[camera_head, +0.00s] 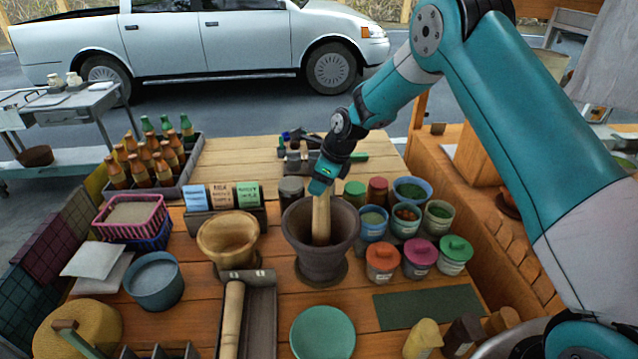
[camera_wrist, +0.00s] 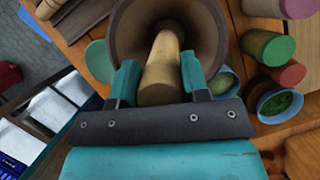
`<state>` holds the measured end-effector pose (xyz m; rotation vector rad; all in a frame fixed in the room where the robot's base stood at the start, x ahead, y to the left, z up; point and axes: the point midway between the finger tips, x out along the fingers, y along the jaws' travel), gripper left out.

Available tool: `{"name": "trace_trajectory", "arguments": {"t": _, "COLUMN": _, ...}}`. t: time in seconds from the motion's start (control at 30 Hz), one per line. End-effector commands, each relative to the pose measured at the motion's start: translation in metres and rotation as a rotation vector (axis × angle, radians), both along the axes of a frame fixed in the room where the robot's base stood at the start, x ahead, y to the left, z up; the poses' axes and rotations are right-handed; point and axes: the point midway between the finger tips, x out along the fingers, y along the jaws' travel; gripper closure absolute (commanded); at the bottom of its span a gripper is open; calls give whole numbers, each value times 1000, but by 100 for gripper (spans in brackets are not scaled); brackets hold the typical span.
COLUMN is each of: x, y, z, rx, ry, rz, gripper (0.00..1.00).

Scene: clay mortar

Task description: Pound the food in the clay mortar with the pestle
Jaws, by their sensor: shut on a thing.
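The dark clay mortar (camera_head: 322,258) stands on the wooden table, right of the middle. The wooden pestle (camera_head: 321,220) stands nearly upright with its lower end inside the mortar. My gripper (camera_head: 322,183) is above the mortar and shut on the pestle's upper part. In the wrist view the gripper's teal fingers (camera_wrist: 158,88) lie on both sides of the pestle (camera_wrist: 161,72), which points into the mortar (camera_wrist: 205,30). The food in the mortar is hidden, and I cannot tell whether the pestle touches the bottom.
A tan wooden mortar (camera_head: 228,240) stands just left of the clay mortar. Lidded jars (camera_head: 383,262) and small bowls (camera_head: 373,222) crowd its right side. A teal plate (camera_head: 322,335) and a long tray (camera_head: 262,310) with a second pestle (camera_head: 231,318) lie in front. A bottle crate (camera_head: 150,165) stands at the back left.

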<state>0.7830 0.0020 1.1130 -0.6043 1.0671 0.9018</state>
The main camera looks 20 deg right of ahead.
Motion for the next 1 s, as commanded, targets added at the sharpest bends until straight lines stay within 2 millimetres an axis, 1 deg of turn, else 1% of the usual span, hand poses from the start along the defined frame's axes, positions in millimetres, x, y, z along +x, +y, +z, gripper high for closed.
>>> {"name": "trace_trajectory", "arguments": {"t": 0.57, "x": 0, "y": 0, "z": -2, "rx": 0, "ry": -1, "rz": 0, "gripper": 98}}
{"name": "trace_trajectory", "arguments": {"t": 0.67, "x": 0, "y": 0, "z": -10, "rx": 0, "ry": 0, "rz": 0, "gripper": 98}}
{"name": "trace_trajectory", "arguments": {"t": 1.0, "x": 0, "y": 0, "z": -63, "rx": 0, "ry": 0, "rz": 1, "gripper": 98}}
